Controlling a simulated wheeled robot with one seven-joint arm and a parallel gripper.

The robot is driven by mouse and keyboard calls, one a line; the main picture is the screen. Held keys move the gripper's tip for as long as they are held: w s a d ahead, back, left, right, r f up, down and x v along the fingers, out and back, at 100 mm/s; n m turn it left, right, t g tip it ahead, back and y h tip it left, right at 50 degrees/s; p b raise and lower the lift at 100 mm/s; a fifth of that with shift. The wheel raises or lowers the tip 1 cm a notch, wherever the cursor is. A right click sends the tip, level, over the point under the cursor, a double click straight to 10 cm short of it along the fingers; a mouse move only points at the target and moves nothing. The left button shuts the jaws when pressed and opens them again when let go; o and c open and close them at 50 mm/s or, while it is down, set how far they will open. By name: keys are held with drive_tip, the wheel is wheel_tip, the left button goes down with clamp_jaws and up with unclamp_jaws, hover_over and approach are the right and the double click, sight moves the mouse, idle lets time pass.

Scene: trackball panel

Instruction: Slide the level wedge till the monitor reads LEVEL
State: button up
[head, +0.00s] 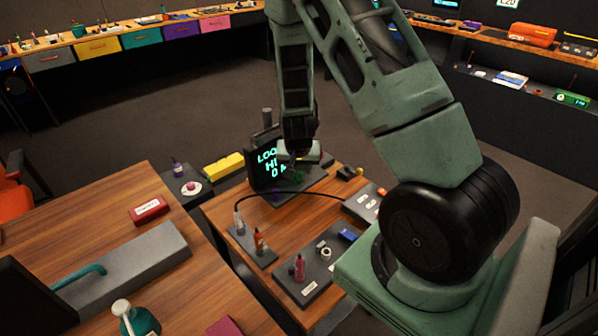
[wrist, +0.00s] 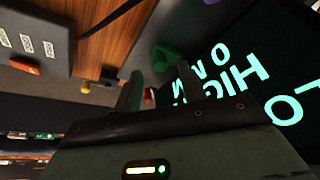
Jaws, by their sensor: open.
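The monitor (head: 266,172) stands upright at the back of the wooden table, its dark screen lit with cyan letters. In the wrist view the screen (wrist: 285,85) fills the right side, and part of the text looks like "HIGH"; the rest is cut off or hidden. A small green piece (wrist: 166,58), possibly the level wedge, lies by the screen's foot; it also shows in the head view (head: 298,178). My gripper (head: 296,167) is down in front of the monitor. In the wrist view its open fingers (wrist: 160,86) point toward the green piece, with no object visibly gripped.
A black cable (head: 290,193) arcs across the table in front of the monitor. Dark panels with small bottles (head: 299,268) and a labelled switch box (head: 364,201) lie nearer. A yellow block (head: 224,166) sits left of the monitor. Bare wood shows between the panels.

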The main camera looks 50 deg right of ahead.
sight(304, 176)
drive_tip(key=shift+x, duration=1.1)
clamp_jaws()
drive_tip(key=shift+s+d+b, duration=0.1)
drive_tip(key=shift+d+b, duration=0.35)
drive_tip(key=shift+d, duration=0.65)
unclamp_jaws()
drive_tip(key=shift+a, duration=0.1)
drive_tip(key=shift+r, duration=0.1)
drive_tip(key=p+v, duration=0.3)
drive_tip(key=v, duration=1.4)
drive_tip(key=shift+r, duration=0.15)
